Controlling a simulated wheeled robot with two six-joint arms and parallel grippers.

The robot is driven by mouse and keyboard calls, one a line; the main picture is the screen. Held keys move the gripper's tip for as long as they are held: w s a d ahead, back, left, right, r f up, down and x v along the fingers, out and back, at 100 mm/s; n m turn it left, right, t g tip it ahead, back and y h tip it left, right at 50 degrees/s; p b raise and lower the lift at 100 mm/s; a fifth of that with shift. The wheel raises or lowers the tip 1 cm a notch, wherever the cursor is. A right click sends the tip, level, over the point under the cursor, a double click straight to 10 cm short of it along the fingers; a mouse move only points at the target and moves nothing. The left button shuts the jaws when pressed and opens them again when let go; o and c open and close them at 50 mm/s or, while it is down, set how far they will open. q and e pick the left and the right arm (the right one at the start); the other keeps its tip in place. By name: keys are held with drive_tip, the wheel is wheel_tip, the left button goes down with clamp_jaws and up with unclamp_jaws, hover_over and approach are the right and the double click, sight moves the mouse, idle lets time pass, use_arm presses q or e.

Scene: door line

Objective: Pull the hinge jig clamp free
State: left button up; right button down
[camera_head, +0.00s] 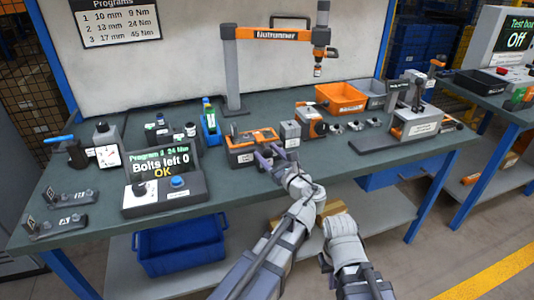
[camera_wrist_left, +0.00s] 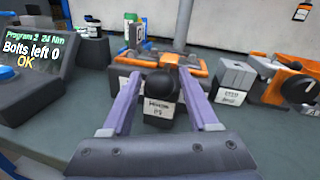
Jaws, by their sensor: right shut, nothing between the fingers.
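The hinge jig (camera_head: 250,141) is an orange and dark fixture at the middle of the bench; it also shows in the left wrist view (camera_wrist_left: 145,65). In front of it stands a dark block with a black ball knob (camera_wrist_left: 157,84) and a white label, apparently the clamp. My left gripper (camera_head: 268,153) is open at the front of the jig. In the left wrist view its two purple fingers (camera_wrist_left: 158,88) stand on either side of the knob, with gaps visible. Whether they touch the block is hidden. My right arm shows at the bottom, but its gripper is not visible.
The program display (camera_head: 163,182) reads "Bolts left 0 OK" at the left. A grey labelled block (camera_head: 290,134) and an orange unit (camera_head: 311,121) stand right of the jig. The nutrunner arm (camera_head: 275,33) hangs above. The bench front right of my left gripper is mostly clear.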

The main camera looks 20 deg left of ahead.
use_arm(q)
clamp_jaws()
idle(1.1)
